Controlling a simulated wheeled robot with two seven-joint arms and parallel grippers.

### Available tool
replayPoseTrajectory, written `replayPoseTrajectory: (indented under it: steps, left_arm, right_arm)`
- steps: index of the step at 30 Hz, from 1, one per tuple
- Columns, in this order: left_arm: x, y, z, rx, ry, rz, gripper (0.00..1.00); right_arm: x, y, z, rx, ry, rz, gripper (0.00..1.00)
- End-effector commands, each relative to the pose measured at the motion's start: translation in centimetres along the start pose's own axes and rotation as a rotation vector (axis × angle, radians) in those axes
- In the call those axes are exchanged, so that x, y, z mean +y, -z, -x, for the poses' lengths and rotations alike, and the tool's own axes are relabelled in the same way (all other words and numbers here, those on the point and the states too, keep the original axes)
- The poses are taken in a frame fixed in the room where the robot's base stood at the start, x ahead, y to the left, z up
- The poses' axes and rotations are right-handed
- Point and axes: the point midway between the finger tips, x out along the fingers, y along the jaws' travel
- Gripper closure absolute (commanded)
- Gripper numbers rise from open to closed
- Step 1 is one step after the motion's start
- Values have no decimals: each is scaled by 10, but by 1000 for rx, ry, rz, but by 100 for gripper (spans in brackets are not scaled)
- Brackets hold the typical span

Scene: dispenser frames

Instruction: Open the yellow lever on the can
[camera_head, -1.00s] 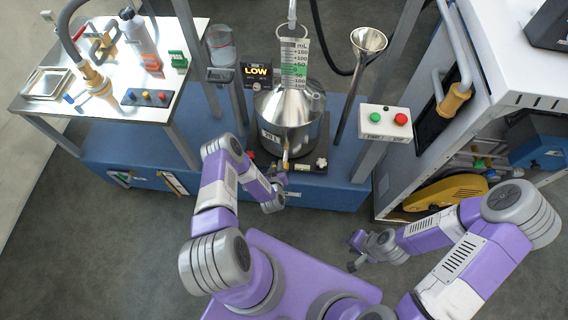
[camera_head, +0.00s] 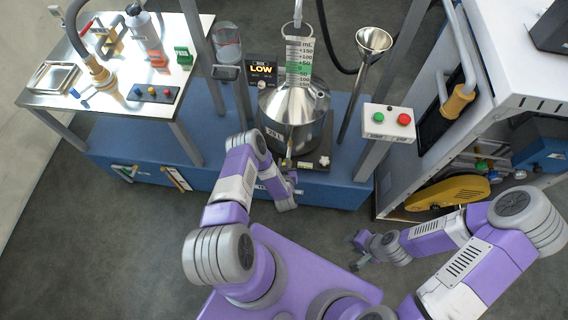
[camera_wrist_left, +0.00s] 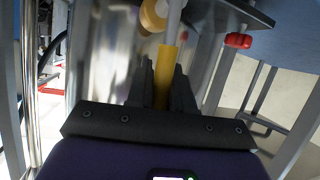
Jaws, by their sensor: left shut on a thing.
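The can (camera_head: 303,136) is a shiny steel vessel with a cone top, upright on a dark plate. In the left wrist view the yellow lever (camera_wrist_left: 168,68) runs up between the two dark fingers of my left gripper (camera_wrist_left: 164,86), which is shut on it. The steel side of the can (camera_wrist_left: 108,60) is close to its left there. In the head view my left gripper (camera_head: 291,179) is at the can's front base, and my arm hides much of the lever. My right gripper (camera_head: 358,251) hangs over the floor, apart from the can, and looks open and empty.
A scale tube (camera_head: 299,62) stands above the can, with a LOW display (camera_head: 262,70) behind left. A button box (camera_head: 389,120) and a funnel (camera_head: 371,42) are to the right. A metal table (camera_head: 110,95) stands left. A red knob (camera_wrist_left: 238,40) shows near my left gripper.

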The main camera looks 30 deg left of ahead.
Motion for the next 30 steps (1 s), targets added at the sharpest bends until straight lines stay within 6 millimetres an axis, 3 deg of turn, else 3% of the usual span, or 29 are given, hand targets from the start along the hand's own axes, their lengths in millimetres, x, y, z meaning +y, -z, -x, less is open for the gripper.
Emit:
replayPoseTrajectory:
  steps: [1,2,5,16,24,30]
  left_arm:
    - [1,0,0,-1,-2,-2,100]
    - [1,-1,0,-1,-2,-2,74]
    - [1,-1,0,-2,-2,-1,59]
    - [1,0,7,-3,-3,0,58]
    - [1,1,51,-5,-3,-1,58]
    - [1,0,73,-4,-4,-1,58]
  right_arm:
    - [0,0,0,0,0,0,63]
    - [0,0,0,0,0,0,63]
    - [0,0,0,0,0,0,63]
    - [-1,0,2,0,0,0,63]
    - [-5,0,13,0,0,0,63]
    - [-6,-1,16,0,0,0,63]
